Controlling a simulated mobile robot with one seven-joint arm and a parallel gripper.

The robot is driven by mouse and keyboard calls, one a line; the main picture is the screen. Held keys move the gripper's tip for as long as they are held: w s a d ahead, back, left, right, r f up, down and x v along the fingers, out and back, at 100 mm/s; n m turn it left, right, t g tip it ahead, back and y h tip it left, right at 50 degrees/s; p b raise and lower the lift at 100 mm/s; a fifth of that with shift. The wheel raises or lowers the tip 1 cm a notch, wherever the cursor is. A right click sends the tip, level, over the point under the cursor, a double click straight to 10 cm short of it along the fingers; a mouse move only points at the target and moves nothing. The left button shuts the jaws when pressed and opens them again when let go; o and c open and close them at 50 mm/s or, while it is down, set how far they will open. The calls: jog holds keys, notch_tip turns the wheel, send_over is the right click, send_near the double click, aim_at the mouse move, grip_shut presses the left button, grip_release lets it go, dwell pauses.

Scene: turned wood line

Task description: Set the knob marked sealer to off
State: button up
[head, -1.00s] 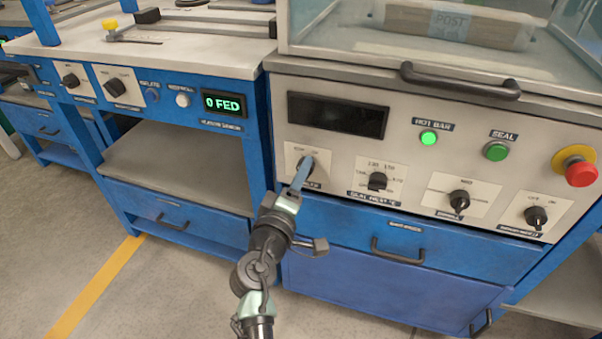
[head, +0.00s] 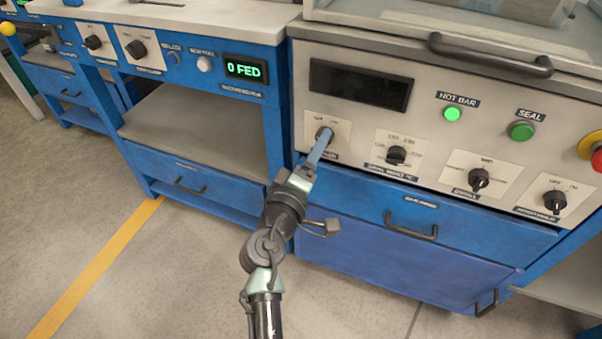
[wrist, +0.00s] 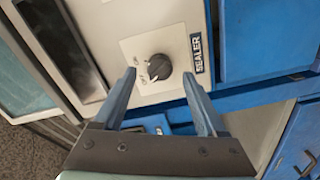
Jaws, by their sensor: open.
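The sealer knob (wrist: 159,67) is a round black knob on a pale plate, beside a dark label reading SEALER (wrist: 197,52) in the wrist view. A light pointer line shows on it, towards the small plate markings, which are too small to read surely. In the head view the sealer knob (head: 324,133) is partly hidden by my gripper (head: 325,140). In the wrist view my gripper (wrist: 162,85) is open, its two blue fingers apart, one on each side of the knob's lower part. I cannot tell whether they touch it.
Other black knobs (head: 396,155) sit to the right on the same panel. A lit green HOT BAR lamp (head: 452,114), a green SEAL button (head: 521,131) and a red stop button (head: 597,158) are there too. A dark handle (head: 490,55) juts out above, and a drawer handle (head: 411,227) below.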

jog(key=p+v, duration=0.1)
jog(key=v, duration=1)
jog(key=w+d+r+m+t, duration=0.15)
jog(key=r+m, duration=0.25)
jog(key=r, duration=0.8)
jog(key=w+d+r+m+t, duration=0.15)
jog(key=r+m, duration=0.25)
jog(key=r, duration=0.9)
jog(key=s+r+m+t+y+p, duration=0.1)
jog(key=s+r+t+y, duration=0.1)
jog(key=s+r, duration=0.5)
jog(key=s+d+r+t+y+p, duration=0.1)
jog(key=s+r+t+y, duration=0.15)
jog(key=r, duration=0.85)
jog(key=s+r+m+t+y+p, duration=0.1)
jog(key=s+r+t, duration=0.3)
jog(key=r, duration=0.5)
notch_tip(320, 180, up, 34)
jog(key=g+p, duration=0.1)
jog(key=p, duration=3.4)
jog(key=shift+s, duration=0.4)
